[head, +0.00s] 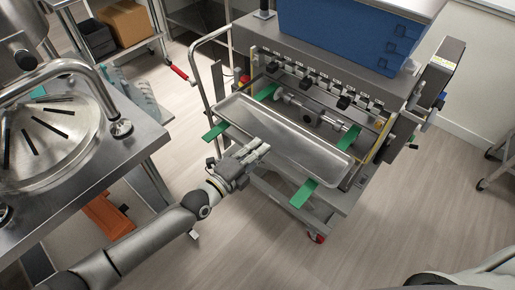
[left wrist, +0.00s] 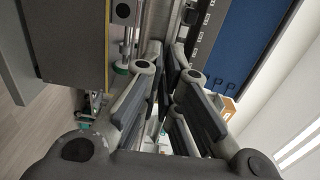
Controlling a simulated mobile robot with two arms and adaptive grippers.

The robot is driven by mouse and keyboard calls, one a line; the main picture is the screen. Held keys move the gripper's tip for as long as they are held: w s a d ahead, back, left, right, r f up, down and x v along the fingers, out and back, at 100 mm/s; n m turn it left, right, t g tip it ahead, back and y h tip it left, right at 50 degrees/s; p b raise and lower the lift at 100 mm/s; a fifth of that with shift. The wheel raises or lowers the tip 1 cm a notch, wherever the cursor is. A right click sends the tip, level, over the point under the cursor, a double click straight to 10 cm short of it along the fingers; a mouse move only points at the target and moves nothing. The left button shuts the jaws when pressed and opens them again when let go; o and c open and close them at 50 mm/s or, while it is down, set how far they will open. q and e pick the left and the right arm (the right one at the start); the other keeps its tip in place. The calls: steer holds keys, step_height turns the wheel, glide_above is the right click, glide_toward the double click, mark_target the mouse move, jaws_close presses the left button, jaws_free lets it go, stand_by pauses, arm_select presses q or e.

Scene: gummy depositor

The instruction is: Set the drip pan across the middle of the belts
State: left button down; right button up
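The drip pan (head: 285,137) is a long, shallow, shiny metal tray in the head view. It lies crosswise over two green belts, the left belt (head: 215,131) and the right belt (head: 304,193); both show in front of it and behind it. I cannot tell whether its underside touches them. My left gripper (head: 262,151) is at the pan's near long edge, left of its middle, with its fingers seen against the pan. My right gripper is not in view.
The depositor with its nozzle row (head: 320,75) and blue hopper (head: 350,32) stands behind the pan. A metal rail (head: 204,85) with a red handle is at its left. A steel kettle table (head: 120,150) stands left of my arm. Floor is clear in front.

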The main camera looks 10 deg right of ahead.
arm_select(q)
steer(key=shift+f+b, duration=0.7)
steer(key=shift+f, duration=0.2)
stand_by(0.4)
steer(key=shift+s+f, duration=0.15)
steer(key=shift+f, duration=0.25)
steer(key=c, duration=1.6)
jaws_free()
steer(key=shift+f, duration=0.1)
steer(key=shift+o, duration=0.2)
steer(key=shift+a, duration=0.15)
steer(key=v, duration=1.1)
steer(key=shift+s+a, duration=0.2)
steer(key=shift+a, duration=0.15)
